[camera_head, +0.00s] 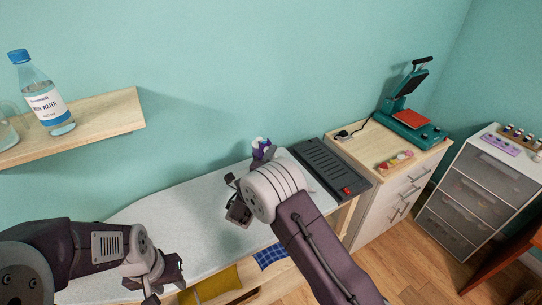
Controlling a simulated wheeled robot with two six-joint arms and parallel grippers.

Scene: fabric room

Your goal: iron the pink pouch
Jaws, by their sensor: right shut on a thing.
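The white ironing board (185,215) runs along the wall. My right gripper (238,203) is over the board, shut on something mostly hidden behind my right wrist. A purple and white piece (262,147), apparently part of the iron, shows just beyond that wrist. The dark ribbed iron rest (328,165) with a red switch at the board's right end is empty. My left gripper (166,281) is at the board's front edge, with its jaws seemingly apart and nothing seen between them. I cannot see the pink pouch; my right arm hides part of the board.
A wall shelf (110,115) with a water bottle (45,95) is at upper left. Folded yellow (212,285) and blue (271,256) cloths lie below the board. A wooden cabinet (370,150) with a teal heat press (410,115) stands at right, beside a drawer unit (475,190).

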